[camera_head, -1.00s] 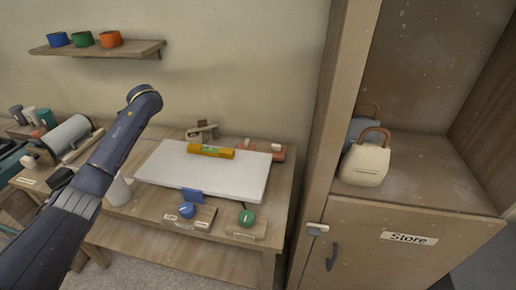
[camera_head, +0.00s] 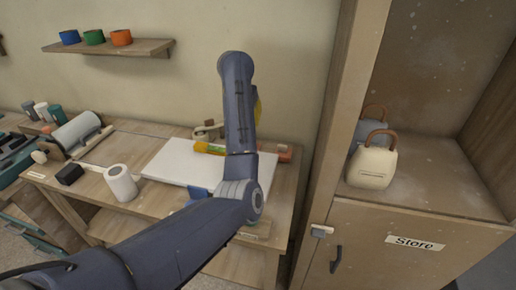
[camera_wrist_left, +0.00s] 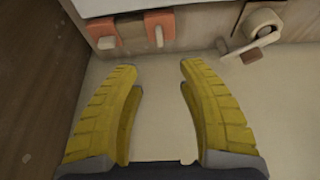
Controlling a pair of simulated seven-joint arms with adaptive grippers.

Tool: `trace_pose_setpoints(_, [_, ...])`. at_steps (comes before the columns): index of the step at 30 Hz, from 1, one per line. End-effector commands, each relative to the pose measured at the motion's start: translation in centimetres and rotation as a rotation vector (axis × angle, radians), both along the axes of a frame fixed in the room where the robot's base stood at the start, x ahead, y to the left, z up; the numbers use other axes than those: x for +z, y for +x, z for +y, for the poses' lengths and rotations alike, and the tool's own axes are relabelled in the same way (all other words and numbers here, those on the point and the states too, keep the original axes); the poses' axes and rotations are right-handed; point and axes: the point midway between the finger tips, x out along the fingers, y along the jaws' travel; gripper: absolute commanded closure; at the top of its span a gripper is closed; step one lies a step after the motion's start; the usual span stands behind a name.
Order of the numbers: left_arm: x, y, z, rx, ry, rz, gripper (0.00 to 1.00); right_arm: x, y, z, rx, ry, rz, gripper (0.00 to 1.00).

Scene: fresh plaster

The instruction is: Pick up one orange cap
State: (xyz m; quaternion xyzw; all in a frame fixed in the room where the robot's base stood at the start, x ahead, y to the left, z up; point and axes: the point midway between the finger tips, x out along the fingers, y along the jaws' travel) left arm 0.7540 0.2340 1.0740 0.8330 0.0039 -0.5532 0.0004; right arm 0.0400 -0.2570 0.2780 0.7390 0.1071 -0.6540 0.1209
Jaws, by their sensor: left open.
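In the left wrist view, two orange blocks with pale pegs (camera_wrist_left: 104,32) lie at the board's edge beyond the fingertips. My right gripper is not in view.
The wall shelf (camera_head: 105,48) is at upper left. The white board (camera_head: 170,160) bears a yellow tool (camera_head: 205,148). A white roll (camera_head: 120,183) stands left of the board. A tall cabinet (camera_head: 345,120) with two bags (camera_head: 371,165) bounds the right side.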

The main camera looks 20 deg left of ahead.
Motion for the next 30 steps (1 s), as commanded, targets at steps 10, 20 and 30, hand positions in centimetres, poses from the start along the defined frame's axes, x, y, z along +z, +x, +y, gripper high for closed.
trace_pose_setpoints(10, [-4.8,1.6,0.2,0.004,0.002,0.011,0.60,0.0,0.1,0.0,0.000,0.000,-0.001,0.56])
trace_pose_setpoints(20, [-9.5,3.7,0.0,0.002,-0.001,0.008,0.60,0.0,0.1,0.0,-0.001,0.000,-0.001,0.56])
trace_pose_setpoints(30, [-11.3,4.5,0.0,0.002,-0.004,0.006,0.60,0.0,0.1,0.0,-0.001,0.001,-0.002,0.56])
